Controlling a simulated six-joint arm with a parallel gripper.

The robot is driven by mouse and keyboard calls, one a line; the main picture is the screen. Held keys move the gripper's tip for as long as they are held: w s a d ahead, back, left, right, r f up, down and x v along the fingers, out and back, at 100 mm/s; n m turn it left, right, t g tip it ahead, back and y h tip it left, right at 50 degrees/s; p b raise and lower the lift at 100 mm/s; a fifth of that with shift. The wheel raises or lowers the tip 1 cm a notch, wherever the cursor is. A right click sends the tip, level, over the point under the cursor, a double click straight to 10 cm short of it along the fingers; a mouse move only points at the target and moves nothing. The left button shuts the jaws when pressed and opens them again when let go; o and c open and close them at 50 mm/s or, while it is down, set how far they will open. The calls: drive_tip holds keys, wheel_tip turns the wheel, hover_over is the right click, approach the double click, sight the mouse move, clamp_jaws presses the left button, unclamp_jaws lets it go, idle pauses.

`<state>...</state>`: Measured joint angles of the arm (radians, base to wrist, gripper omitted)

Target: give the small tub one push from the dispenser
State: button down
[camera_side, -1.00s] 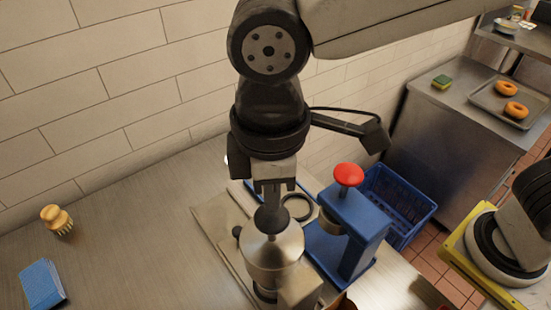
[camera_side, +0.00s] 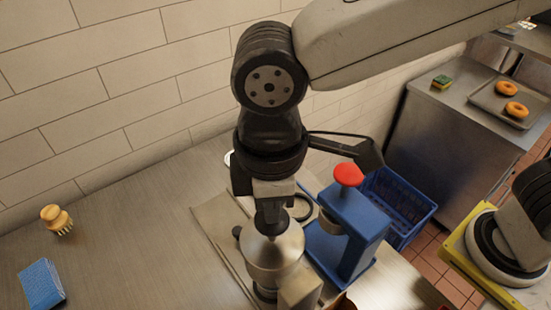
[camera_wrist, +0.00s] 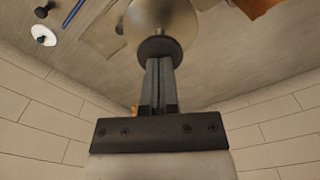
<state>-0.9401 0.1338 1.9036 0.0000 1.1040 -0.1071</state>
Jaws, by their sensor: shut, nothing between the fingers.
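The dispenser is a steel vessel (camera_side: 274,255) with a domed top and a dark knob, standing at the front of the counter. My gripper (camera_side: 270,222) is shut and empty, pointing straight down on the dispenser's top. In the wrist view my closed fingers (camera_wrist: 160,108) reach the dark round knob (camera_wrist: 160,48), which sits over the steel dome (camera_wrist: 165,18). The fingers appear to touch the knob; how far it is pressed is hard to tell. I cannot make out the small tub; the dispenser hides what is beneath and behind it.
A blue stand (camera_side: 352,225) with a red knob (camera_side: 348,175) is close on the right. Behind it are a blue crate (camera_side: 405,205) and a side counter with a bagel tray (camera_side: 490,98). A brush (camera_side: 57,219) and blue sponge (camera_side: 41,284) lie left, with clear counter between.

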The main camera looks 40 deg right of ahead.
drive_tip(key=shift+f, duration=1.35)
drive_tip(key=shift+r, duration=2.7)
drive_tip(key=shift+r, duration=0.15)
drive_tip(key=shift+r, duration=2.85)
drive_tip(key=w+d+f+m+t, duration=0.1)
drive_tip(key=w+d+f+m, duration=0.3)
drive_tip(key=d+f, duration=0.55)
drive_tip(key=w+d+f+m+t, duration=0.1)
drive_tip(key=w+d+f+m, duration=0.5)
drive_tip(key=d, duration=0.7)
drive_tip(key=s+d+f+m, duration=0.2)
drive_tip(key=s+d+f, duration=0.3)
drive_tip(key=d, duration=0.4)
drive_tip(key=shift+f+t, duration=0.3)
drive_tip(key=shift+f, duration=0.35)
